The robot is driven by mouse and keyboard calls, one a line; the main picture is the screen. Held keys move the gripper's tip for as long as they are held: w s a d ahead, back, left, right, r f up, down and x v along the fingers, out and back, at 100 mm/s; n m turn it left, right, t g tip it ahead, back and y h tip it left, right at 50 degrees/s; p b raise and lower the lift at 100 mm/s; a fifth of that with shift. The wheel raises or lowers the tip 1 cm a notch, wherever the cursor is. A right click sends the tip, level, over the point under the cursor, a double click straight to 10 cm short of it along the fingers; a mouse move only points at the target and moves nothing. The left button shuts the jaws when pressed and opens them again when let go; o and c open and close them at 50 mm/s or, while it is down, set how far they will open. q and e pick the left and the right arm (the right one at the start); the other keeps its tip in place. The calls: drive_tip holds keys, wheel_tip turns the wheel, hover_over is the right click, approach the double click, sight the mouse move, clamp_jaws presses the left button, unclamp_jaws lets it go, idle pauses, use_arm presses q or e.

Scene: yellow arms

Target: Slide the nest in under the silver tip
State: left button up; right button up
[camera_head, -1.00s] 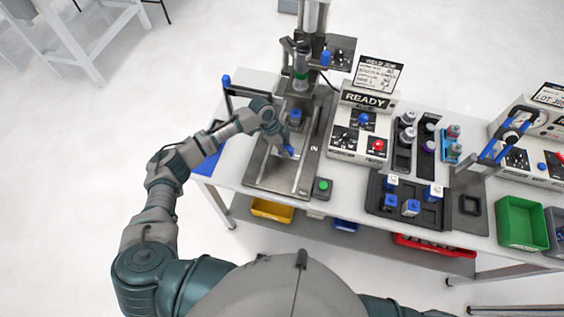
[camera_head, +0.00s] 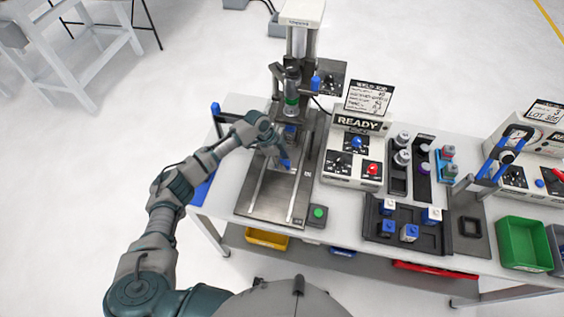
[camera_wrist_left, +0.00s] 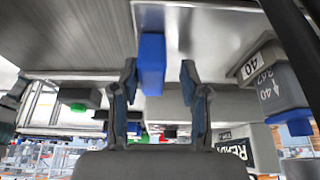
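The nest is a grey carriage on the rails of a steel base plate (camera_head: 270,200). A blue-topped part (camera_head: 291,130) sits in it. Its blue handle (camera_head: 286,164) points toward me and also shows in the left wrist view (camera_wrist_left: 151,65). The weld head (camera_head: 291,88), with a green band, hangs above the back of the rails; its silver tip is too small to make out clearly. My left gripper (camera_head: 281,158) is at the handle. In the wrist view its fingers (camera_wrist_left: 158,88) stand either side of the handle, with a gap at the right finger. My right gripper is out of view.
A READY control box (camera_head: 352,155) stands right of the base plate. A green button box (camera_head: 317,215) sits at its front right corner. A black tray (camera_head: 405,245) with several blue-and-white parts and a green bin (camera_head: 525,243) are further right. The rails' front half is clear.

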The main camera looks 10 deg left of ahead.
use_arm(q)
drive_tip(key=shift+f, duration=0.2)
drive_tip(key=v, duration=1.2)
drive_tip(key=shift+w, duration=0.2)
drive_tip(key=shift+d, duration=0.1)
